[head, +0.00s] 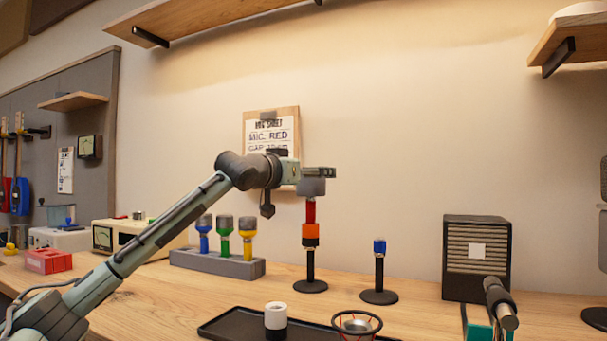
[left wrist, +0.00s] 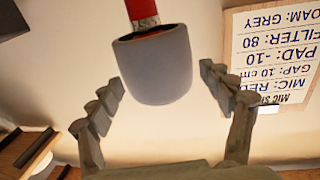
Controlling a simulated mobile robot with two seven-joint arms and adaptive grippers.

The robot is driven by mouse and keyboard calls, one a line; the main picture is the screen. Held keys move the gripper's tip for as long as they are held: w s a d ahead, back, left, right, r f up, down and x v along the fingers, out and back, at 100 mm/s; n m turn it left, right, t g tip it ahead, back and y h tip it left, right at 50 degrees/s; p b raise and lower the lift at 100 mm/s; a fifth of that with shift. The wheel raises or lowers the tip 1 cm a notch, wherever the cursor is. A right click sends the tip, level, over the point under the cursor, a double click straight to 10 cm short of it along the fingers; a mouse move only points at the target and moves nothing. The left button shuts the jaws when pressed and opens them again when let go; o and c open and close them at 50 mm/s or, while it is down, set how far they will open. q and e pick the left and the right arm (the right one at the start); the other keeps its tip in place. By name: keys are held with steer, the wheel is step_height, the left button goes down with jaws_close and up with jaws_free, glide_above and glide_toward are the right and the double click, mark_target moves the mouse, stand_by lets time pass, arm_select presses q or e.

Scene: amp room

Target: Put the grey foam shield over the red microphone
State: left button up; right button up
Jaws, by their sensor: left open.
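The red microphone (head: 310,212) stands upright on a black stand, with an orange band (head: 311,231) below its red body. The grey foam shield (head: 312,187) sits over its top end. In the left wrist view the foam (left wrist: 152,72) shows as a grey cup with the red microphone (left wrist: 172,10) going into its mouth. My left gripper (head: 320,173) is at the foam's top. In the left wrist view its two fingers (left wrist: 160,77) are spread, one on each side of the foam, with visible gaps. My right gripper is out of view.
A blue-topped microphone (head: 379,248) stands just right. A grey rack (head: 215,264) with blue, green and yellow pieces is at left. A black tray (head: 232,325), white cylinder (head: 275,318) and ringed mount (head: 357,323) are in front. A speaker-like box (head: 477,262) stands right.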

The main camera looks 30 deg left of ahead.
arm_select(q)
steer(key=s+a, duration=0.1)
steer(key=s, duration=1)
steer(key=shift+s, duration=0.4)
